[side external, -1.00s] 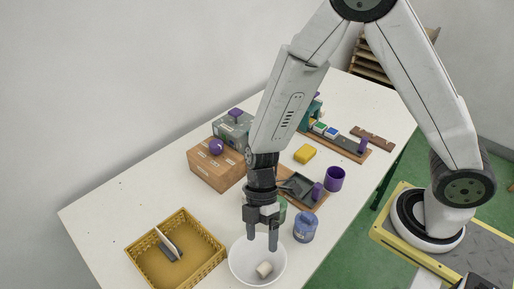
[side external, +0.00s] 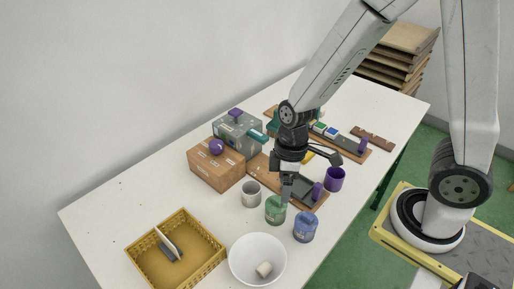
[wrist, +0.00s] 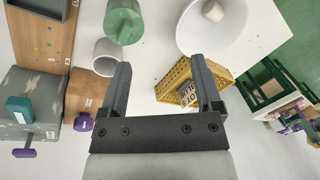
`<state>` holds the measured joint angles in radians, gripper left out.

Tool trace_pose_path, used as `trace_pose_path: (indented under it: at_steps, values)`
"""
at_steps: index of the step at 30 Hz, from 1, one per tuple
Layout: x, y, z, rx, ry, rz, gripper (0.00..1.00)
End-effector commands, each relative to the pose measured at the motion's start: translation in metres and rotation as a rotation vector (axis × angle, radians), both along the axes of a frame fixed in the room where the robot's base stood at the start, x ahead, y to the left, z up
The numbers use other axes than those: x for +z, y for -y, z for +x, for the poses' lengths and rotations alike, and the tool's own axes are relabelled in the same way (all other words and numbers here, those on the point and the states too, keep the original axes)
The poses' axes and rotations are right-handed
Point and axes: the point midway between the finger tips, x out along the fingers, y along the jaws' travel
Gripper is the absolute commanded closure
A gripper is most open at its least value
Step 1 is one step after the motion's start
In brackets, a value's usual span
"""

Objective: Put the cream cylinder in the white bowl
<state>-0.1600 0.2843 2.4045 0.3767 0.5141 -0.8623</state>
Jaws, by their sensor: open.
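The cream cylinder (side external: 264,269) lies inside the white bowl (side external: 240,255), resting on its inner floor toward the front. The wrist view also shows the cream cylinder (wrist: 213,11) in the white bowl (wrist: 238,28) at the top. My gripper (side external: 287,190) is up and away from the bowl, above the area around the green jar (side external: 275,212). In the wrist view my gripper (wrist: 165,85) has its two fingers apart with nothing between them.
A yellow basket (side external: 205,273) holding a grey-and-white item stands left of the bowl. A white cup (side external: 251,194), a blue jar (side external: 305,228) and a purple cup (side external: 335,179) stand nearby. A wooden box (side external: 205,172) sits behind. The table's front left is clear.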

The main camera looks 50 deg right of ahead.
Motion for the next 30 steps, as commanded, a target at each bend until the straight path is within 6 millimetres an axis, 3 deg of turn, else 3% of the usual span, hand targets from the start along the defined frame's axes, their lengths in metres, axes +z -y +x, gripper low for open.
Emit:
trace_pose_path:
  at_steps: [15, 21, 30]
  values:
    - [0.039, 0.065, 0.004, -0.569, 0.173, -0.106, 0.17]
    - [0.047, 0.076, 0.004, -0.683, 0.213, -0.108, 0.17]
    - [0.048, 0.078, 0.003, -0.707, 0.219, -0.108, 0.17]
